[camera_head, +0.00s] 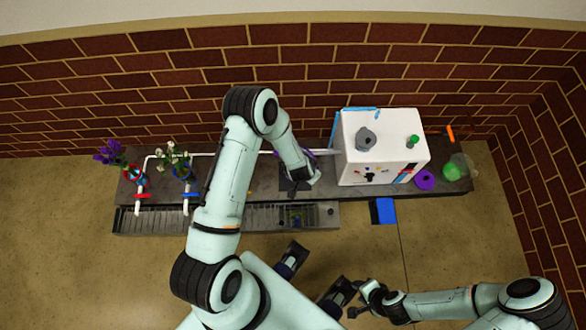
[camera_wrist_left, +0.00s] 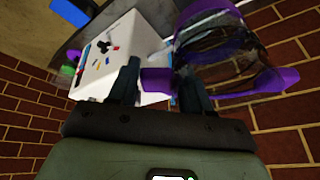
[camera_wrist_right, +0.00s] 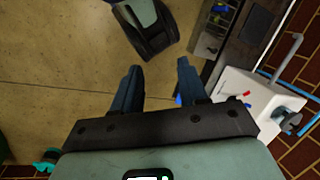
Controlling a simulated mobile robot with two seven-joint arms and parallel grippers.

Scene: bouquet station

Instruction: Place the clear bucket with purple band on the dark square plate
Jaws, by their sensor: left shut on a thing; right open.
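The clear bucket with purple band (camera_wrist_left: 210,48) fills the upper right of the left wrist view, tilted in that picture. Purple tabs stick out on both sides of it. My left gripper (camera_wrist_left: 160,82) is shut on the near purple tab. In the head view only a bit of the bucket's purple (camera_head: 309,154) shows behind my left wrist, over the counter. The dark square plate (camera_head: 286,184) lies on the counter, partly hidden by my left gripper (camera_head: 297,190). I cannot tell if bucket and plate touch. My right gripper (camera_head: 354,300) is open and empty, away from the counter.
A white box (camera_head: 385,150) with a grey cup (camera_head: 366,139) on top stands right of my left gripper. Vases with purple flowers (camera_head: 110,152) and white flowers (camera_head: 172,155) stand at the left. A purple ring (camera_head: 425,180) and a blue box (camera_head: 384,211) are at the right.

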